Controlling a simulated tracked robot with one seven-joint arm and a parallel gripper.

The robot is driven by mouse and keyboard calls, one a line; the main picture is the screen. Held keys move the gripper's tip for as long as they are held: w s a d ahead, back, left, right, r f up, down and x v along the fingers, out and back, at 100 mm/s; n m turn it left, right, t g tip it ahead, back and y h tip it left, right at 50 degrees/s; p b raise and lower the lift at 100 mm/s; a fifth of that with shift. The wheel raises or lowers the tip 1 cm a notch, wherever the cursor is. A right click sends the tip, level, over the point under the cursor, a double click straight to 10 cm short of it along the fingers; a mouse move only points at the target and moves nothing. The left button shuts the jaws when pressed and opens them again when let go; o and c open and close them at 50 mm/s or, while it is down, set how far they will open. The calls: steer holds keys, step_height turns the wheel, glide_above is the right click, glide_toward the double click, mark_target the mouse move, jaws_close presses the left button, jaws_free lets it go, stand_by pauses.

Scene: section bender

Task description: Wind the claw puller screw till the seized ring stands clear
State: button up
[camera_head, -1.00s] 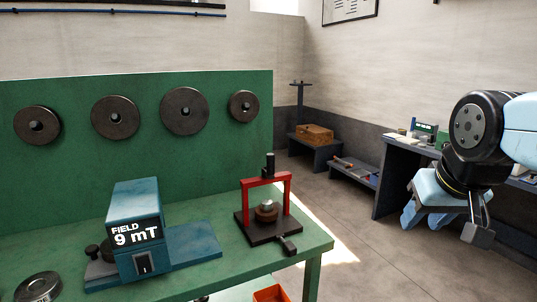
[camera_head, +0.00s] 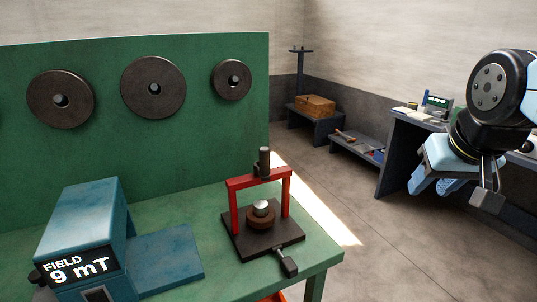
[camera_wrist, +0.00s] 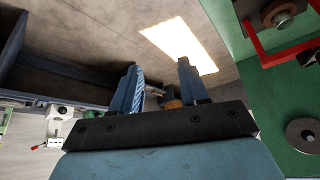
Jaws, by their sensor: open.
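The claw puller (camera_head: 233,205) stands on the green bench, a red frame on a dark base plate. Its dark vertical screw (camera_head: 264,162) rises through the top crossbar. A brown ring (camera_head: 260,217) sits under the frame around a silver-topped post. A dark handle or block sticks out at the plate's front corner. My gripper (camera_head: 447,187) hangs at the right, well apart from the puller and over the floor. In the wrist view its two blue fingers (camera_wrist: 161,88) are spread with a gap between them. Part of the red frame (camera_wrist: 262,52) shows at upper right there.
A blue box (camera_head: 85,235) reading "FIELD 9 mT" stands on the bench left of the puller. Dark discs (camera_head: 153,87) hang on the green back panel. A low bench with a wooden box (camera_head: 316,106) and a dark desk stand behind. Floor between bench and desk is clear.

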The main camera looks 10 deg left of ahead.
steer(key=shift+o, duration=0.5)
steer(key=shift+w+a+r+n, duration=0.3)
steer(key=shift+n, duration=0.1)
step_height(320, 180, up, 10)
steer(key=n+g+h, duration=0.3)
steer(key=n+h, duration=0.1)
steer(key=n, duration=2)
glide_above(263, 149)
steer(key=s+a, duration=0.2)
steer(key=a, duration=0.1)
steer(key=x, duration=1.3)
steer(key=shift+s+a+f, duration=0.1)
steer(key=shift+a+f, duration=0.2)
steer(key=shift+f, duration=0.15)
